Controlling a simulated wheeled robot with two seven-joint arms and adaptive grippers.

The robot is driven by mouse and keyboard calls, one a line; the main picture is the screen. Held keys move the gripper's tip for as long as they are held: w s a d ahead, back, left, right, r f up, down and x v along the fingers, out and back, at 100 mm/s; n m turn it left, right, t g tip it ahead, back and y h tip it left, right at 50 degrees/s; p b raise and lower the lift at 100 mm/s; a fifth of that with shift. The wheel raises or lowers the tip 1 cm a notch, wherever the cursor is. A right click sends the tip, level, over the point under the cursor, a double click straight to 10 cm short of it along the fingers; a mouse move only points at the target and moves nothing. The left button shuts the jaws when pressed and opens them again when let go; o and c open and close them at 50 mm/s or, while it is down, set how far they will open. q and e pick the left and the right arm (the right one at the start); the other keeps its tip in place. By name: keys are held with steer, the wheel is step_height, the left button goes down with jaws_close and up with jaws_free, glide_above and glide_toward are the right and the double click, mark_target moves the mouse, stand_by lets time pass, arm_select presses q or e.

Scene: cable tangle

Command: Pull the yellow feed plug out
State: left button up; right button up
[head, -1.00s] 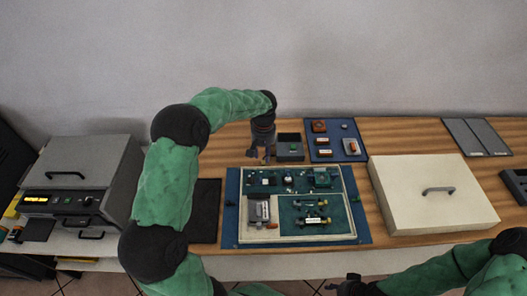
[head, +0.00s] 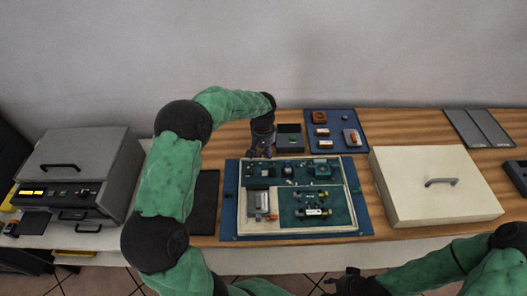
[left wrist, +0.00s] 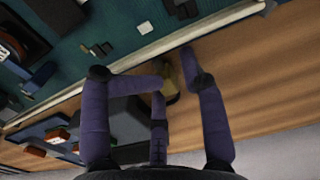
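My left gripper (head: 261,153) is low at the back edge of the board on the blue mat. In the left wrist view, its dark purple fingers (left wrist: 173,82) are spread at their bases, with tips close together. A small dull yellow piece (left wrist: 170,79), possibly the yellow feed plug, shows between the tips beside the pale board rim. I cannot tell whether the fingers touch it. In the head view the gripper hides that spot. My right gripper (head: 345,282) is at the bottom edge, in front of the table, partly cut off; its finger state is unclear.
The green circuit board (head: 335,200) has a pale rim and carries several parts, including a grey module (head: 255,199). A dark box (head: 289,138) and a blue parts tray (head: 338,120) stand behind it. A cream lidded box (head: 430,190) is at right and a grey machine (head: 80,170) at left.

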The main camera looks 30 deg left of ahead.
arm_select(q)
steer(key=shift+a+r, duration=0.1)
steer(key=shift+r, duration=0.1)
steer(key=shift+c, duration=0.7)
steer(key=shift+w+a+r, duration=0.1)
steer(key=shift+a+r, duration=0.1)
steer(key=shift+r, duration=0.05)
steer(key=shift+c, duration=0.2)
steer(key=o, duration=0.5)
steer(key=shift+f, duration=0.2)
steer(key=shift+d, duration=0.1)
steer(key=shift+d+r+p, duration=0.1)
steer(key=shift+r+p, duration=2.3)
steer(key=shift+r, duration=0.65)
